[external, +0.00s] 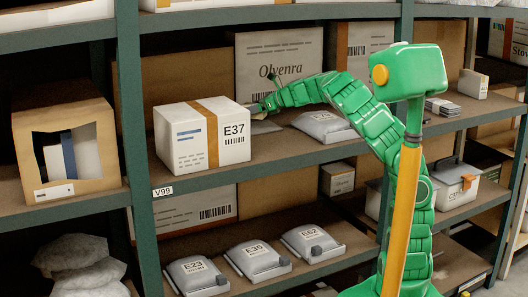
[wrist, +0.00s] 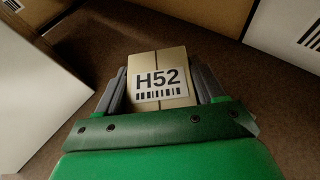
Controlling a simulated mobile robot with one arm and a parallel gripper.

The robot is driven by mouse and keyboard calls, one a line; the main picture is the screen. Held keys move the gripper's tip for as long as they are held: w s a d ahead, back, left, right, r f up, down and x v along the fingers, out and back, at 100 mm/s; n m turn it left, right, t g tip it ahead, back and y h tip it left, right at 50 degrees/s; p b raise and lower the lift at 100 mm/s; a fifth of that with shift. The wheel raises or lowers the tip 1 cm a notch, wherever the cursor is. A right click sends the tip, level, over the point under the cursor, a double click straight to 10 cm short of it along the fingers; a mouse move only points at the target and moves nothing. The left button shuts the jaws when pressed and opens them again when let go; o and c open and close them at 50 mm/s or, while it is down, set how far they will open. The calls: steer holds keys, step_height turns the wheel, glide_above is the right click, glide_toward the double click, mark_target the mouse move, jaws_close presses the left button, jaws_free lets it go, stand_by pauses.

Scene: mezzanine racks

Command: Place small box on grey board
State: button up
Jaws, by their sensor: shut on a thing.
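The small box (wrist: 160,80), tan cardboard with a white H52 label, sits between the two dark fingers of my gripper (wrist: 160,92) in the wrist view. The gripper is shut on it. In the external view my gripper (external: 260,106) reaches over the middle shelf just right of the white E37 box, and the small box cannot be made out clearly there.
The white E37 box (external: 190,140) stands close to the left of my gripper. A grey packet (external: 324,126) lies to the right, with a large Olvenra carton (external: 277,62) behind. An open-fronted cardboard box (external: 66,150) stands left of the rack post. Shelf front right of E37 is bare.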

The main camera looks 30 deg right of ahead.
steer(key=shift+w+a+f, duration=0.1)
steer(key=shift+w+f, duration=0.5)
steer(key=shift+f, duration=0.1)
steer(key=shift+w+f, duration=0.1)
steer(key=shift+f, duration=1.5)
steer(key=shift+f, duration=0.15)
steer(key=o, duration=1.1)
steer(key=shift+c, duration=0.2)
steer(key=shift+s+d+r, duration=0.3)
steer(key=shift+d+r, duration=0.05)
steer(key=shift+r, duration=0.05)
steer(key=v, duration=1.1)
steer(key=shift+s+f, duration=0.1)
